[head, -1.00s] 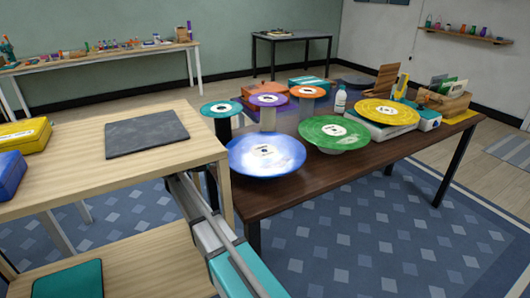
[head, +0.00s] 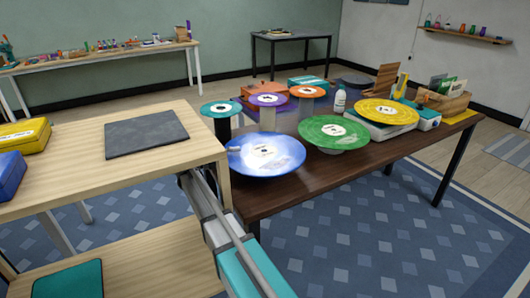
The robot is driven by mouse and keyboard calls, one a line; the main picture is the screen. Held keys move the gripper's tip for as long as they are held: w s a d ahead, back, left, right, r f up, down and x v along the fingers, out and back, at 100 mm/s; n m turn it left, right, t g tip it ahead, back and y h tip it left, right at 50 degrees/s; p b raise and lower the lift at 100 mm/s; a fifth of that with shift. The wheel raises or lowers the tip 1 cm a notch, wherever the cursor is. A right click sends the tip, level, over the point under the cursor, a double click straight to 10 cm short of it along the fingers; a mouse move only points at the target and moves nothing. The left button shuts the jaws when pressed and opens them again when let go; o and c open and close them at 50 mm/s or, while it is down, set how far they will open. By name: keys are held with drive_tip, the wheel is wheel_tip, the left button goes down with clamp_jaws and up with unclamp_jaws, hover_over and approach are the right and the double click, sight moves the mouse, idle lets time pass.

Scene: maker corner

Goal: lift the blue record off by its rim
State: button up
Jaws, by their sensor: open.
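The blue record (head: 266,155) has a white label and lies flat and raised at the near left corner of the dark wooden table (head: 330,172). What holds it up from below is hidden. My arm comes up from the bottom middle of the head view, teal and grey, and passes beside the light wooden bench. Its far end is hidden behind the bench corner, left of the record. I cannot make out my gripper's fingers. A small pale patch shows at the record's left rim; I cannot tell whether it is glare or a fingertip.
A green record (head: 333,133) sits close to the right, with a yellow record (head: 386,112) beyond. Teal (head: 221,109), purple (head: 269,100) and orange (head: 308,92) discs stand on supports behind. The light wooden bench (head: 75,165) crowds the left side. A white bottle (head: 340,100) stands farther back.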

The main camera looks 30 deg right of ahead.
clamp_jaws()
drive_tip(key=shift+r, duration=0.1)
idle(0.4)
drive_tip(key=shift+s+r+p, duration=0.5)
drive_tip(key=shift+s+p, duration=0.05)
drive_tip(key=shift+p, duration=0.15)
drive_tip(key=s+r+p, duration=0.2)
drive_tip(key=s, duration=0.2)
drive_tip(key=s+r+p, duration=0.2)
drive_tip(key=s, duration=0.2)
drive_tip(key=s+r+p, duration=0.2)
drive_tip(key=s+r, duration=0.1)
drive_tip(key=s, duration=0.2)
drive_tip(key=shift+d+p, duration=0.25)
drive_tip(key=shift+p, duration=0.1)
drive_tip(key=shift+f, duration=0.1)
drive_tip(key=c, duration=0.6)
unclamp_jaws()
clamp_jaws()
